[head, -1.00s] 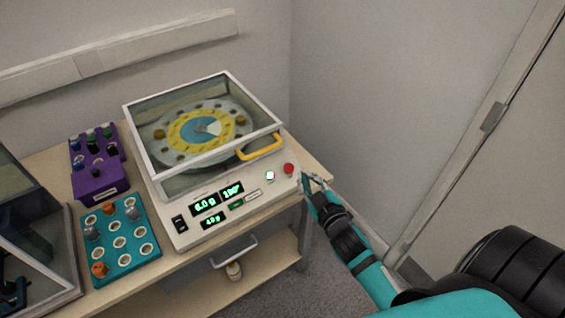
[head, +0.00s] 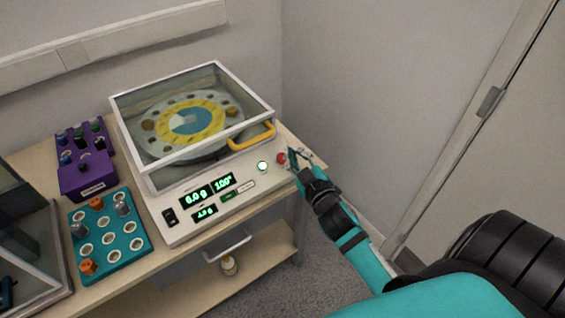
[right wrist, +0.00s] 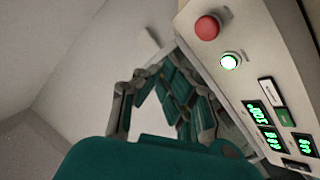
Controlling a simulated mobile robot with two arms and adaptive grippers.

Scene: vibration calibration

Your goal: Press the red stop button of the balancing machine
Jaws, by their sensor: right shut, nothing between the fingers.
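The balancing machine (head: 160,236) stands on the table with its framed clear lid down over a yellow and blue disc (head: 192,121). Its red stop button (head: 281,158) is at the right end of the sloped front panel, beside a lit white-green button (head: 262,166). In the right wrist view the red button (right wrist: 207,27) is at the top, apart from my fingers. My right gripper (head: 294,155) is shut and empty, just right of the red button in the head view. It also shows in the right wrist view (right wrist: 160,80). My left gripper is not in view.
A teal tray (head: 128,249) with knobs and a purple rack (head: 88,183) stand left of the machine. A yellow handle (head: 252,138) is on the lid's front right. A wall is behind, and a door (head: 480,150) is at right.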

